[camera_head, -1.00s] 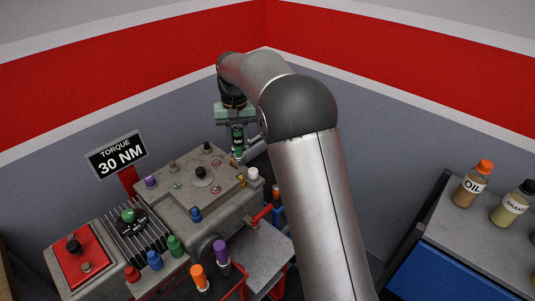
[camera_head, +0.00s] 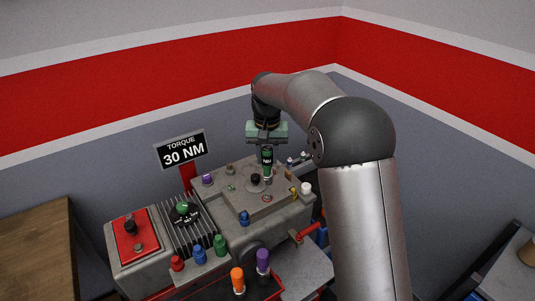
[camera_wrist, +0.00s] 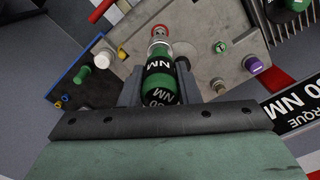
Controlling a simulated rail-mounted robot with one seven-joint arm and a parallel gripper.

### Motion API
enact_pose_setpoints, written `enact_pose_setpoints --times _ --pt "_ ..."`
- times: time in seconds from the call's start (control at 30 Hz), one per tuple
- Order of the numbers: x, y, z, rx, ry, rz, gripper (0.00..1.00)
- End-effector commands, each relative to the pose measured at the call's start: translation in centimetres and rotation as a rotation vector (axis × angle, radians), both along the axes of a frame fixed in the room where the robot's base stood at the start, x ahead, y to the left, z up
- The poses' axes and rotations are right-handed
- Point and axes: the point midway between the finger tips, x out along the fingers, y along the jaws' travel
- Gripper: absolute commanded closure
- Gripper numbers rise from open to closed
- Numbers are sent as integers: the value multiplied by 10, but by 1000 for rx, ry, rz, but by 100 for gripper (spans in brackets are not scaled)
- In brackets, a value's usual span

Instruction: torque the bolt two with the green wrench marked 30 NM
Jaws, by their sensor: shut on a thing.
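My gripper (camera_head: 267,143) is shut on the green wrench (camera_head: 267,158), which hangs upright below it above the grey engine block. In the wrist view the green wrench (camera_wrist: 160,75) sits between the fingers, with a black band and white lettering that partly reads "NM". Its lower end points at the block's top near a red-ringed spot (camera_wrist: 158,31). I cannot tell whether it touches. Several bolts or knobs stand on the block (camera_head: 285,215); I cannot make out which one is bolt two. The sign (camera_head: 182,150) reads "TORQUE 30 NM".
Orange (camera_head: 238,281) and purple (camera_head: 262,262) handled tools stand in the red-edged tray in front. A white cap (camera_head: 306,188) and a red-handled vise (camera_head: 307,233) are at the block's right. A wooden table (camera_head: 40,235) is at the left.

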Motion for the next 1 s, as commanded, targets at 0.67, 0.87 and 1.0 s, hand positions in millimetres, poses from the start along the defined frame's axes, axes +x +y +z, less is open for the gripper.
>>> enact_pose_setpoints --times 0.67,0.87,1.0 --pt "0 -1 -48 1 0 176 98" --pt "0 -1 -47 1 0 363 98" --pt "0 0 -48 0 -1 404 98"
